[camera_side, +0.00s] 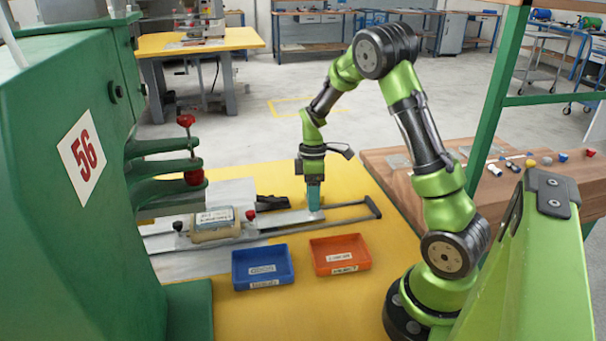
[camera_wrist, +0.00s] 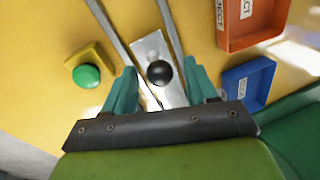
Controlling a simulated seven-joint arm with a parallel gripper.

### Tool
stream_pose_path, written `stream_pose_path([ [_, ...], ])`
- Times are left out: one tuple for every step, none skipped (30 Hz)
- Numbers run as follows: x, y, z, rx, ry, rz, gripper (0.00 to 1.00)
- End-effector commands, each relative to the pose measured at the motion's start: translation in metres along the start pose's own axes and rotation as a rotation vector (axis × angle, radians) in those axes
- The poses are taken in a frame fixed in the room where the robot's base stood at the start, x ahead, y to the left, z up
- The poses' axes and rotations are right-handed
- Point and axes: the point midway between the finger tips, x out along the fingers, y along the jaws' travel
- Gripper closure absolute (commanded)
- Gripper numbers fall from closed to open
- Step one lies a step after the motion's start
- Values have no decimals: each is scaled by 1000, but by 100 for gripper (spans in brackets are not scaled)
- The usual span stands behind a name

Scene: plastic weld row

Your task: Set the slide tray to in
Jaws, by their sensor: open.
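The slide tray's pale metal plate (camera_side: 288,218) lies between two long grey rails (camera_side: 350,220) that run out from the green press. A black ball knob (camera_wrist: 160,73) stands on the plate (camera_wrist: 150,47) in the wrist view. My gripper (camera_side: 315,208) points down over the outer end of the plate in the side view. Its two teal fingers are open, one on each side of the knob, with gaps visible in the wrist view. The fingers hide the knob in the side view. A beige block (camera_side: 213,232) with a label sits farther left, near the press.
The green press (camera_side: 60,200) has red-knobbed clamp arms at left. A blue bin (camera_side: 262,267) and an orange bin (camera_side: 340,254) stand in front of the rails. A green button on a yellow box (camera_wrist: 87,74) is beside the rails. A wooden bench (camera_side: 405,180) is at right.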

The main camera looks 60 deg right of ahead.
Motion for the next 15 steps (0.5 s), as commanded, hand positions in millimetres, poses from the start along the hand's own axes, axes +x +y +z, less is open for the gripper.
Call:
stream_pose_path([
  [0, 0, 0, 0, 0, 0, 43],
  [0, 0, 0, 0, 0, 0, 43],
  [0, 0, 0, 0, 0, 0, 47],
  [0, 0, 0, 0, 0, 0, 52],
  [0, 0, 0, 0, 0, 0, 57],
  [0, 0, 0, -1, 0, 0, 63],
  [0, 0, 0, -1, 0, 0, 67],
  [0, 0, 0, -1, 0, 0, 72],
  [0, 0, 0, -1, 0, 0, 78],
  [0, 0, 0, -1, 0, 0, 83],
  [0, 0, 0, -1, 0, 0, 87],
  [0, 0, 0, -1, 0, 0, 93],
  [0, 0, 0, -1, 0, 0, 98],
  [0, 0, 0, -1, 0, 0, 100],
  [0, 0, 0, -1, 0, 0, 100],
])
